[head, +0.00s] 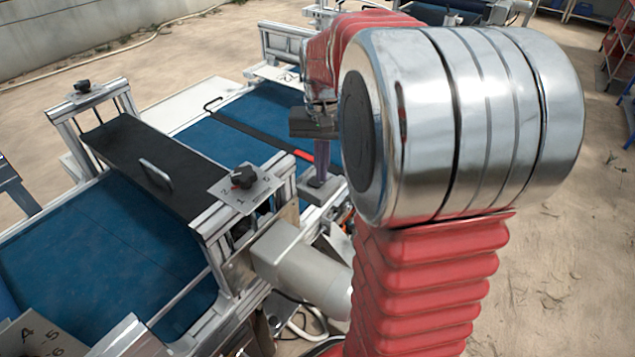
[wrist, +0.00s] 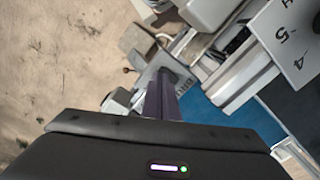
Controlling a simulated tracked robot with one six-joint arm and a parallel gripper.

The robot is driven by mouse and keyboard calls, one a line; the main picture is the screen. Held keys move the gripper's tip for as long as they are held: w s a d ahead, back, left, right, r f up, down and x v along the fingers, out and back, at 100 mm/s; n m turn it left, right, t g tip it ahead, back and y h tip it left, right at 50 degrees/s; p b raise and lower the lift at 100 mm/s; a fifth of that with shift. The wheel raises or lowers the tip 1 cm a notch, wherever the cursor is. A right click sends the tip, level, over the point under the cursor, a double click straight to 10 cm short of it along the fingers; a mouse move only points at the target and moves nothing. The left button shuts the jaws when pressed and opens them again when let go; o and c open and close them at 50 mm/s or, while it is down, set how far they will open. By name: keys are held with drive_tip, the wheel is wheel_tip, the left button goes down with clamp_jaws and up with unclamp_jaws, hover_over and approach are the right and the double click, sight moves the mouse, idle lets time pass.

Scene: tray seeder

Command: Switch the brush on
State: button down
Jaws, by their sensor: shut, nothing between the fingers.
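My gripper (head: 320,176) is shut and empty, its purple fingers pointing down at the side of the machine. Their tips are over or at a small grey box (head: 313,193) beside the blue belt; I cannot tell whether they touch it. In the wrist view, my gripper (wrist: 164,80) has its tips against the picture of a grey plate (wrist: 150,75); the fingers cover part of it. The brush itself cannot be identified in these views.
A black cover (head: 140,165) with a handle spans the blue belt (head: 105,250). A dark knob (head: 243,176) sits on a numbered plate in front. A black bar with a red end (head: 303,155) crosses the belt behind. A grey motor housing (head: 295,262) juts out below. Sandy ground is open at right.

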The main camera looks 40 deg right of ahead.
drive_tip(key=shift+f, duration=0.65)
idle(0.7)
wheel_tip(320, 180, up, 7)
idle(1.2)
idle(0.4)
